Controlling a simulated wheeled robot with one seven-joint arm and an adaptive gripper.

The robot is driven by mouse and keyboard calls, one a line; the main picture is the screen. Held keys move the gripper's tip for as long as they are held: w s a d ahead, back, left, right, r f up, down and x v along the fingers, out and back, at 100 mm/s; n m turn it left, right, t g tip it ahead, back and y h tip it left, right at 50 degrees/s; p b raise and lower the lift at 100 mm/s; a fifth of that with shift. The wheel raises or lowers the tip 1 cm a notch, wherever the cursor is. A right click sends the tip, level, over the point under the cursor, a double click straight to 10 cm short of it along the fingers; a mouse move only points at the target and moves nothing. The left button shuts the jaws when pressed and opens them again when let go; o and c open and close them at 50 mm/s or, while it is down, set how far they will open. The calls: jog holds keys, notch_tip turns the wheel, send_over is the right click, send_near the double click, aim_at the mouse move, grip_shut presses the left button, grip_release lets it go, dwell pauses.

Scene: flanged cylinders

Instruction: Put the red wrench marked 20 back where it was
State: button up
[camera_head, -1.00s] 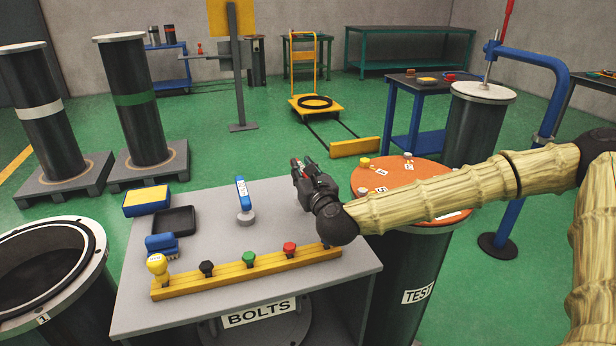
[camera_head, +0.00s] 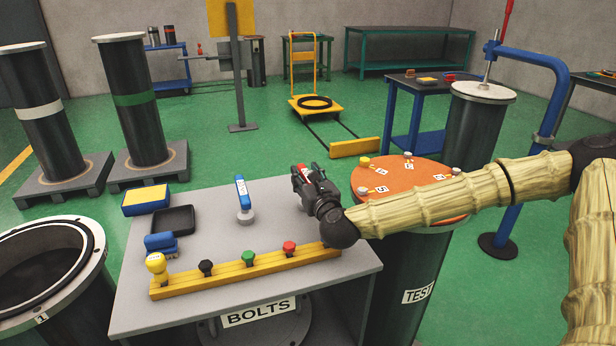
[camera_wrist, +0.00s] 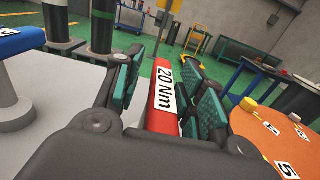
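The red wrench marked 20 Nm (camera_wrist: 163,108) lies between the two fingers of my gripper (camera_wrist: 166,78) in the wrist view, its handle pointing forward. The teal finger pads stand on both sides of it, with narrow gaps showing, so the gripper looks open around it. In the head view a small red and white part of the wrench (camera_head: 303,172) shows at my gripper (camera_head: 308,178), above the right side of the grey bolts table (camera_head: 200,215).
A blue wrench (camera_head: 242,191) rests on a round grey post left of my gripper. A yellow rail (camera_head: 228,272) with coloured knobs runs along the table's front. The orange round table (camera_head: 400,187) with tagged pegs stands right, beneath my arm. Trays and blocks sit left.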

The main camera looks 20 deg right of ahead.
jog(key=shift+p, duration=0.35)
jog(key=s, duration=1.2)
jog(key=shift+d+r+b, duration=0.4)
